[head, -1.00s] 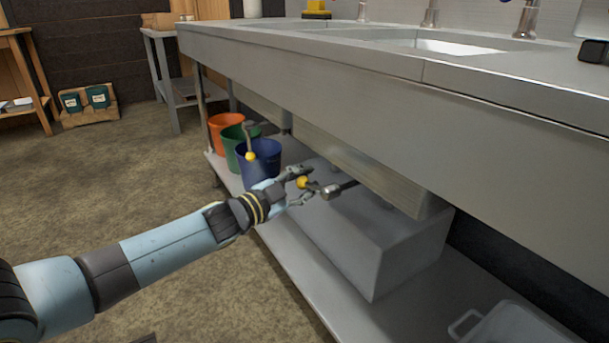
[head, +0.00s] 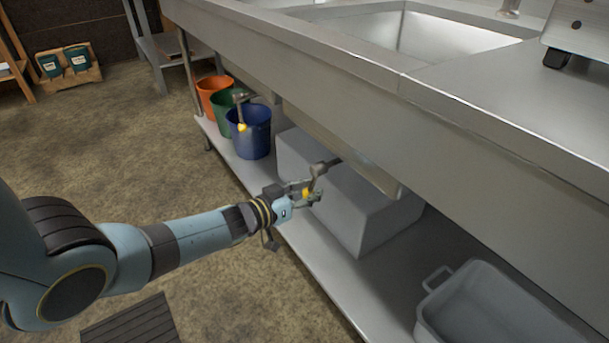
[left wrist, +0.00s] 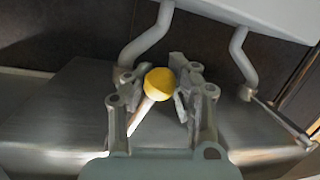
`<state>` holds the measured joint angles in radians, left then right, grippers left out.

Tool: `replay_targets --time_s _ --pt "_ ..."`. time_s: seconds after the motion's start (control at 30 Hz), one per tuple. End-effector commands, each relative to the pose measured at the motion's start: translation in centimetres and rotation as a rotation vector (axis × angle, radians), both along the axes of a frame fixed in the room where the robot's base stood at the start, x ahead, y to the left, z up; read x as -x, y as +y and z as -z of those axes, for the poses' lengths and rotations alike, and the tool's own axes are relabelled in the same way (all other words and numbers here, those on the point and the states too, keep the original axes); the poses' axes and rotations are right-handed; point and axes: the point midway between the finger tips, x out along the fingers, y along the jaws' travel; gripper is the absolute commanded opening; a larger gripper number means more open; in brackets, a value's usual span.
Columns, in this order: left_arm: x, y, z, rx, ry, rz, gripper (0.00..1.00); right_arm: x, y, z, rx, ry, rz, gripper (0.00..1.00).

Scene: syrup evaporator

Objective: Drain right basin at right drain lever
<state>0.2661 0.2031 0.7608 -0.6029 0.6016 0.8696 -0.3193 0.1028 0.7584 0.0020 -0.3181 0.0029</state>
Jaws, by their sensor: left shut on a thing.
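The right drain lever, with a yellow knob (head: 306,193), hangs from a drain pipe (head: 326,165) under the steel counter. My left gripper (head: 312,192) is shut on the lever at its knob. In the left wrist view the yellow knob (left wrist: 159,83) sits between my fingers, with its pale stem running down and left. The right basin (head: 450,42) is set in the counter above; I cannot tell its liquid level. Another lever with a yellow knob (head: 242,127) hangs farther left, above the buckets. My right gripper is not in view.
Blue (head: 248,140), green (head: 221,112) and orange (head: 208,90) buckets stand on the lower shelf (head: 318,270). A grey box (head: 350,215) stands below the right lever. A grey tub (head: 430,318) is at lower right. The floor at left is mostly clear.

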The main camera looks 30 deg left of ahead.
Motion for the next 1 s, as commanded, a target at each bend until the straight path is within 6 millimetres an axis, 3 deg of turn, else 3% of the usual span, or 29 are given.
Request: replay_targets --time_s 0.5,1.0 --pt "1.6 -2.7 0.8 0.309 0.135 -0.003 0.0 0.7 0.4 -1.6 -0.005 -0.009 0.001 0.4" --pt "2.0 -3.4 1.0 0.374 0.163 -0.003 0.0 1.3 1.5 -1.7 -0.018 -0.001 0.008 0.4"
